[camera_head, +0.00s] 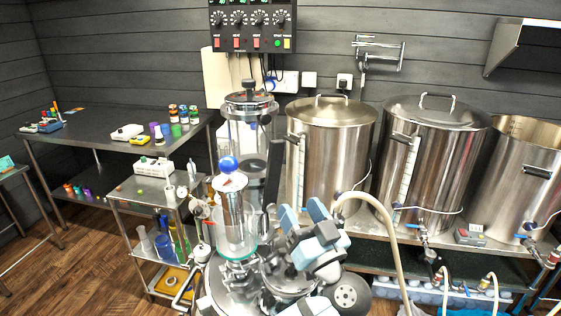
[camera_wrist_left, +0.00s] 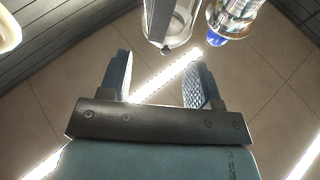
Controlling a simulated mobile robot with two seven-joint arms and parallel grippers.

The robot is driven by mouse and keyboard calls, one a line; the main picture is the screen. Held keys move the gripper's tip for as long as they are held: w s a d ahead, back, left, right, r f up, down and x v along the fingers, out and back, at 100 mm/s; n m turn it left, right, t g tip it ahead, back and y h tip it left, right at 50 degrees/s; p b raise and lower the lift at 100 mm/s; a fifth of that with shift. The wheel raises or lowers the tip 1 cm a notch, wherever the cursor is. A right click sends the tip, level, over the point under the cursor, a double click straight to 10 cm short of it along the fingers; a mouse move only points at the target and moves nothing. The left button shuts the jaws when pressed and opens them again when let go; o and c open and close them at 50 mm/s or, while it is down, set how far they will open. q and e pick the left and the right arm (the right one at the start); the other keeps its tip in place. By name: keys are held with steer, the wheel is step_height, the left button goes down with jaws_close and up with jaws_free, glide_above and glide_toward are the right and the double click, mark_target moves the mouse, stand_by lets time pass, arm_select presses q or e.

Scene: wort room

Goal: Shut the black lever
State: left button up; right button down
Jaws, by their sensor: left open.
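A dark, upright, bar-like part (camera_head: 274,172) stands beside the glass-and-metal apparatus (camera_head: 236,215) in the head view. It may be the black lever, but I cannot tell for certain. My left gripper (camera_head: 303,212) is at the right of the apparatus, in front of the steel kettles. In the left wrist view, its two fingers (camera_wrist_left: 158,85) are apart with nothing between them. A clear cylinder (camera_wrist_left: 168,22) and a metal fitting with a blue tip (camera_wrist_left: 217,38) lie beyond the fingertips. No black lever can be made out in the wrist view. My right gripper is not in view.
Steel kettles (camera_head: 330,150) stand on a bench at the right, with hoses (camera_head: 385,215) hanging in front. A small steel trolley (camera_head: 150,190) and a table (camera_head: 95,130) with bottles are at the left. A control box (camera_head: 252,26) hangs above. The wooden floor (camera_head: 70,262) at lower left is clear.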

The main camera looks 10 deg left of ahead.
mark_target(277, 169)
arm_select(q)
steer(key=p+x, duration=0.3)
steer(key=x, duration=0.9)
steer(key=shift+a, duration=0.1)
jaws_close()
steer(key=shift+w+f+m+b, duration=0.1)
steer(key=shift+f+m+b, duration=0.2)
steer(key=shift+b, duration=0.3)
steer(key=shift+w+d+f+m+t+h+b, duration=0.3)
steer(key=shift+w+d+m+h+b, duration=0.4)
steer(key=shift+m, duration=0.85)
steer(key=shift+w+d+f+m+t+h+b, duration=0.25)
steer(key=shift+w+d+f+m+h+b, duration=0.2)
steer(key=shift+d+m+h+b, duration=0.75)
steer(key=shift+w+d+f+m+t+h+b, duration=0.25)
steer(key=shift+w+m+h, duration=0.35)
steer(key=shift+m, duration=1.25)
steer(key=shift+a+f, duration=0.1)
